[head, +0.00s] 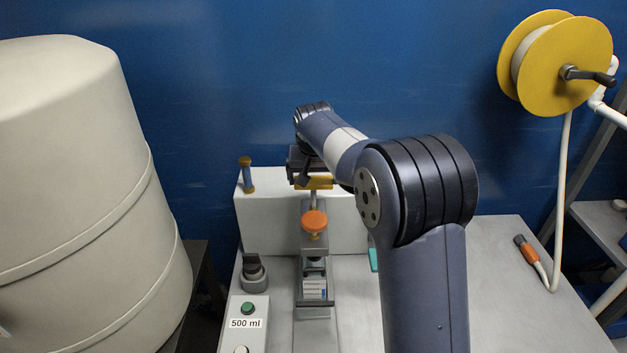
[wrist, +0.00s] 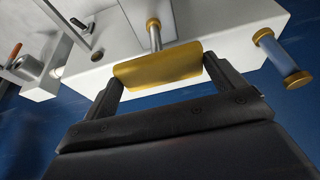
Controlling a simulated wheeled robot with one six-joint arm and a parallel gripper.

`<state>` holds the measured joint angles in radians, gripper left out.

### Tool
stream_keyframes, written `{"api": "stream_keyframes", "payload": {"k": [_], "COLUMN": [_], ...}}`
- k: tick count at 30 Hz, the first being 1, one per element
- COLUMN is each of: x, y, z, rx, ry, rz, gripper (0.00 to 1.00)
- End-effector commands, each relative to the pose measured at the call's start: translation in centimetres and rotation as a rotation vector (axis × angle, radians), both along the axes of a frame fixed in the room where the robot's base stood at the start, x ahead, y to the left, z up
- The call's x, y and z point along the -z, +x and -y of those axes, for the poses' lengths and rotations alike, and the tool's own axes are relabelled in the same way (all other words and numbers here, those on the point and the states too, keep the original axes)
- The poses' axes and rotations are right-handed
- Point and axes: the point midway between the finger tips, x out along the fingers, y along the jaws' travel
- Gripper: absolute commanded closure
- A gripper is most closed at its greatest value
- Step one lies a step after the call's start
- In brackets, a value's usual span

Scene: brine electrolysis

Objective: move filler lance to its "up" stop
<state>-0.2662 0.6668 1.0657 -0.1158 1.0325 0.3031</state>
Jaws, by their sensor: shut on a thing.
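The filler lance shows as a yellow crossbar handle (head: 319,184) on a thin metal rod, above the grey stand (head: 313,270) with the orange knob (head: 314,221). In the wrist view the yellow handle (wrist: 158,66) lies between the two dark fingers of my gripper (wrist: 163,80), one at each end. The metal rod (wrist: 154,36) leaves the handle toward the stand. In the head view my gripper (head: 308,168) is at the handle, partly hidden by my own arm. My gripper is shut on the handle. No stop marking is readable.
A white box (head: 268,212) stands behind the stand, with a small yellow-and-blue post (head: 247,175) at its left. A button panel labelled 500 ml (head: 245,323) is at front left. A large cream tank (head: 85,190) fills the left. A yellow hose reel (head: 555,63) hangs at upper right. The right worktop is mostly clear.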

Motion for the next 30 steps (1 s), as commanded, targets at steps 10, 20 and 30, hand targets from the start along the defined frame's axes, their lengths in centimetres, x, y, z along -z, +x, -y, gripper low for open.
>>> {"api": "stream_keyframes", "payload": {"k": [10,20,30], "x": [-0.8,-0.6,-5.0], "y": [0.1,0.0,-1.8], "z": [0.0,0.0,0.0], "rx": [0.000,0.000,-0.001], "ry": [0.001,0.001,0.002], "rz": [0.007,0.003,0.008], "gripper": [0.09,0.00,0.00]}}
